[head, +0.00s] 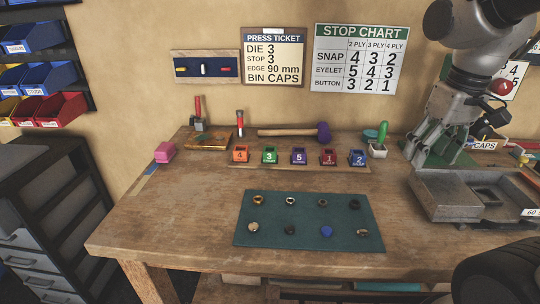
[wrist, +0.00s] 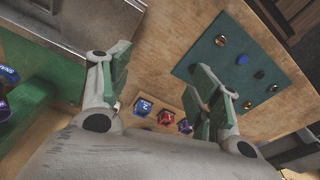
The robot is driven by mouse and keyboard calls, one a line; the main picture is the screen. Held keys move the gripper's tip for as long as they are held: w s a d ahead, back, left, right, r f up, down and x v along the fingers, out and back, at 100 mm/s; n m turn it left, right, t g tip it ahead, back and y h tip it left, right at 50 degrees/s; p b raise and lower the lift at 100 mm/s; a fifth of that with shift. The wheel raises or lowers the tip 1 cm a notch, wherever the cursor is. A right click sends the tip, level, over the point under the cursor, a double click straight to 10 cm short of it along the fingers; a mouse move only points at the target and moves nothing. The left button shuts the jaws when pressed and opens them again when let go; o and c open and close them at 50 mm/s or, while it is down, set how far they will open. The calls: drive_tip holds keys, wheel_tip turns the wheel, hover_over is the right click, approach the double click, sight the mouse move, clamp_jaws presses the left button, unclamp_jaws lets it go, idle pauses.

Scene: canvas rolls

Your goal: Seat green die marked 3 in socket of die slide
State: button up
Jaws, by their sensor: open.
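The green die marked 3 (head: 270,156) stands in a row of coloured dice on a wooden strip, between orange 4 and purple 5. In the wrist view I cannot see it; the right finger covers that part of the row. My gripper (wrist: 163,70) is open and empty, its two green-padded fingers spread wide. In the head view my gripper (head: 441,147) hangs at the right, in front of the press area and well right of the green die. A grey metal tray-like bed (head: 432,199) with a dark recess lies below it; I cannot tell whether this is the die slide.
Orange (head: 240,154), purple (head: 299,157), red (head: 329,158) and blue (head: 358,158) dice flank the green one. A mallet (head: 285,132) lies behind them. A teal mat (head: 275,233) with several small parts lies in front. The left bench top is mostly clear.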

drive_tip(key=w+a+f+m+g, duration=0.1)
drive_tip(key=w+a+f+g, duration=0.15)
drive_tip(key=w+a, duration=1)
drive_tip(key=m+h, duration=0.1)
drive_tip(key=m, duration=0.6)
hover_over(270, 148)
drive_tip(key=s+d, duration=0.5)
drive_tip(key=s, duration=0.1)
wheel_tip(270, 148, down, 7)
drive_tip(key=shift+r, duration=0.15)
drive_tip(key=a+m, duration=0.1)
drive_tip(key=w+a+m, duration=0.2)
drive_tip(key=shift+f+t, duration=0.25)
drive_tip(key=w+r+m, duration=0.1)
drive_tip(key=m, duration=0.1)
drive_tip(key=w+a+r+m, duration=0.1)
drive_tip(key=m, duration=0.1)
drive_tip(key=w+a+r+m, duration=0.1)
drive_tip(key=m, duration=0.1)
drive_tip(key=shift+a+r+t+y, duration=0.1)
drive_tip(key=shift+a+t+y, duration=0.05)
drive_tip(key=shift+t+y, duration=0.25)
drive_tip(key=shift+r+m, duration=0.1)
drive_tip(key=shift+m, duration=1.9)
wheel_tip(270, 148, down, 8)
drive_tip(key=shift+s+r, duration=0.1)
drive_tip(key=shift+s, duration=0.05)
drive_tip(key=c, duration=1.2)
